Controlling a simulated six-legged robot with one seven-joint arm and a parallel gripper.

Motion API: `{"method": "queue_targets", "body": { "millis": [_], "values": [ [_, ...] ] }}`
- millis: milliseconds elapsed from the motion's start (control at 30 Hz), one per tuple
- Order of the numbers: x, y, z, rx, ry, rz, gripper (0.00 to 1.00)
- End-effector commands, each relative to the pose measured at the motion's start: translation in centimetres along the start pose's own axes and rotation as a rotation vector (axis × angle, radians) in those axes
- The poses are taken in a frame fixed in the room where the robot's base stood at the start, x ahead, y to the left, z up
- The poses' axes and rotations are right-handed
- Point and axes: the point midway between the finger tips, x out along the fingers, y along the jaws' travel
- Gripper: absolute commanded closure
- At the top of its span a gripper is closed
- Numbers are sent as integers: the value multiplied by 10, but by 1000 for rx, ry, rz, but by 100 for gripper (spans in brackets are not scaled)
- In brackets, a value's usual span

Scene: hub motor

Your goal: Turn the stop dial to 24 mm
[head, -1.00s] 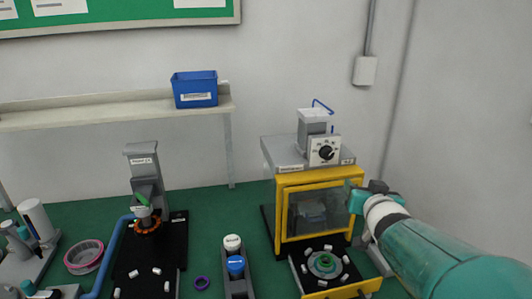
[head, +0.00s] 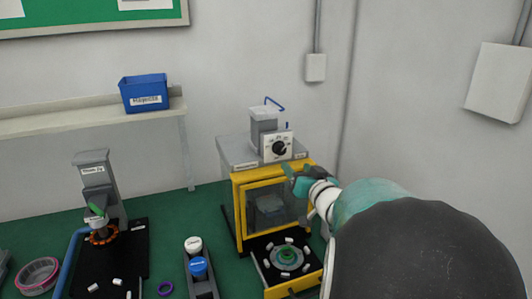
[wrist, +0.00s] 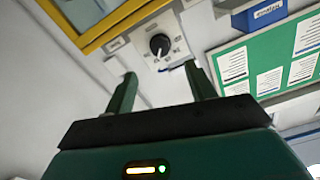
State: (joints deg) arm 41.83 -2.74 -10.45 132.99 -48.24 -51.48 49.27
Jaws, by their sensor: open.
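The stop dial is a black knob (head: 279,148) on a white square plate with printed marks, on top of the yellow-framed press. The knob also shows in the wrist view (wrist: 159,45), just beyond my fingertips and between them in the picture. Its pointer and numbers are too small to read. My gripper (head: 296,176) is at the press's upper right edge in the head view, below and right of the dial. In the wrist view my gripper (wrist: 160,72) has its two green fingers apart, with nothing between them.
The yellow press (head: 237,210) has a clear guard window, with a round green-centred fixture (head: 286,258) in front. A grey block and blue tube stand behind the dial. A blue bin (head: 144,93) sits on the shelf at left. The wall is close behind.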

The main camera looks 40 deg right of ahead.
Motion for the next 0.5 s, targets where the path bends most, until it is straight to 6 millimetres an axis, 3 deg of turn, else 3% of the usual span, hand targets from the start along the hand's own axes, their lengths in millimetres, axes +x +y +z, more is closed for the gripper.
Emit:
{"method": "queue_targets", "body": {
  "millis": [300, 500],
  "values": [
    [65, -1, 1, 0, -1, -3, 45],
    [97, -2, 1, -1, -1, -4, 45]
  ]
}}
